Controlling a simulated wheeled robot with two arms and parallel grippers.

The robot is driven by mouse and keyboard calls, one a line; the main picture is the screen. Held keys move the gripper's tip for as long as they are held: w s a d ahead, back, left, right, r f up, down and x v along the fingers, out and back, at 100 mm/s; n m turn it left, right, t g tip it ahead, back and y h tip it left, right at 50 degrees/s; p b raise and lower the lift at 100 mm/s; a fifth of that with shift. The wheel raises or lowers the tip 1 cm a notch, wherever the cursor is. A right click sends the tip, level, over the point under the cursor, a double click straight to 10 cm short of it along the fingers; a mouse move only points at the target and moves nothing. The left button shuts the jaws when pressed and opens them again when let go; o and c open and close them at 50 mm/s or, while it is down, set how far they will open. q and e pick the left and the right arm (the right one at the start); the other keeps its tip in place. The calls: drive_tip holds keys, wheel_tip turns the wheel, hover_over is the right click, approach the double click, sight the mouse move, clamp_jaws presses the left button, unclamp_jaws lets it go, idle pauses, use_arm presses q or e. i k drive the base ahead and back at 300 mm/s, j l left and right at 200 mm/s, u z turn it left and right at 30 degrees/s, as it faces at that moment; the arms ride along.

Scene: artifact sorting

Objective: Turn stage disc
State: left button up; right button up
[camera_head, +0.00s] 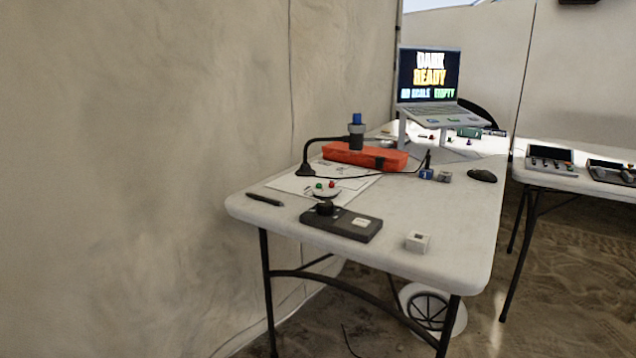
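A small pale disc (324,194) lies on the white table, with a small red piece (332,184) and a small green piece (319,186) at its far edge; it may be the stage disc, but it is too small to be sure. Just in front of it is a dark grey box (345,226) with a black knob (324,208) and a pale square patch. Behind stands a black arm with a blue-topped scope or camera (356,132), above or beside an orange-red case (365,156). Neither of my grippers is in view.
The table (455,215) also holds a pen (265,200), a white cube (418,242), a mouse (482,175) and small blocks (444,176). A second table with trays (552,158) is at right. A wall borders the left.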

sight(325, 189)
drive_tip(key=i+j+z, duration=0.15)
drive_tip(key=j, duration=0.2)
drive_tip(key=i+j+z, duration=0.1)
drive_tip(key=j, duration=0.25)
drive_tip(key=i+j+z, duration=0.15)
drive_tip(key=j, duration=0.2)
drive_tip(key=i, duration=0.05)
